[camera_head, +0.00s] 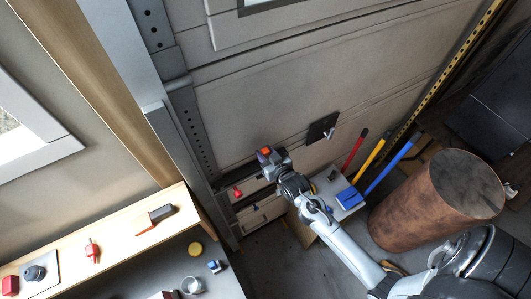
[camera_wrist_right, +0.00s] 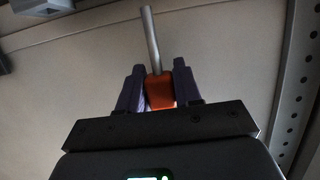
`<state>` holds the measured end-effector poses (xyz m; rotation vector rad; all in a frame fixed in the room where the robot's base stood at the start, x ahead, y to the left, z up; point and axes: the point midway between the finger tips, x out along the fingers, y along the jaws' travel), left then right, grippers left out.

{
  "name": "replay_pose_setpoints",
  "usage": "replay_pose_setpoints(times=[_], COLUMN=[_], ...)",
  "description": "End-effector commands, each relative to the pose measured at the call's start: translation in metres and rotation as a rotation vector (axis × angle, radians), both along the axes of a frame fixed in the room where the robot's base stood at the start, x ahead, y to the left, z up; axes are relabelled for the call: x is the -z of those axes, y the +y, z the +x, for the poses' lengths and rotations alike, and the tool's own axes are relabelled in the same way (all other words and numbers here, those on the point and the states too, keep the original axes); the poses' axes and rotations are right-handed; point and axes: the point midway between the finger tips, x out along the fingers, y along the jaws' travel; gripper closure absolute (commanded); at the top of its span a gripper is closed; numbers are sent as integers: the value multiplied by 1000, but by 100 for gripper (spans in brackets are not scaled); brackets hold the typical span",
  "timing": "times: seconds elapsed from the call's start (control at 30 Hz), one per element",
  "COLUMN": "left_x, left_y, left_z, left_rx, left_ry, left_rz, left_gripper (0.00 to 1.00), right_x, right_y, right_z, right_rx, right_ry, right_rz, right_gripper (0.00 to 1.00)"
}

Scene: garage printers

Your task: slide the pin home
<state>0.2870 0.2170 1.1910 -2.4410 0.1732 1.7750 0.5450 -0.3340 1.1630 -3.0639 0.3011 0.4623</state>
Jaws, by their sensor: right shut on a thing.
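The pin is an orange block (camera_wrist_right: 160,93) with a thin grey metal rod (camera_wrist_right: 152,40), seen in the right wrist view. My right gripper (camera_wrist_right: 158,88) is shut on the orange block between its two purple fingers, and the rod points away from the gripper. In the head view my right gripper (camera_head: 267,156) is in front of the panelled door, with a bit of the orange block (camera_head: 265,151) showing and the rod hard to make out. A dark square plate (camera_head: 322,127) with a small metal piece is on the door, to the right of the gripper. I cannot make out a hole for the pin. My left gripper is not in view.
A perforated metal rail (camera_head: 188,115) runs up the door's left side. Red, yellow and blue handles (camera_head: 377,162) and a rusty drum (camera_head: 430,205) stand to the right. A wooden shelf (camera_head: 120,233) with small objects is at lower left.

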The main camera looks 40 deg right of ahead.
Motion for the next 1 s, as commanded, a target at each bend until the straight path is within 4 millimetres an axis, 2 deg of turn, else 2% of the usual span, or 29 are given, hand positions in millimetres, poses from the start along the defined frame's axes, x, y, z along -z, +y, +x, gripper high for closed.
replay_pose_setpoints(times=[1.0], left_x=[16], left_y=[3], left_z=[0], left_rx=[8], left_ry=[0], left_rz=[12], left_gripper=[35], right_x=[26], right_y=[0], right_z=[0], right_rx=[0], right_ry=[0], right_rz=[0], right_gripper=[96])
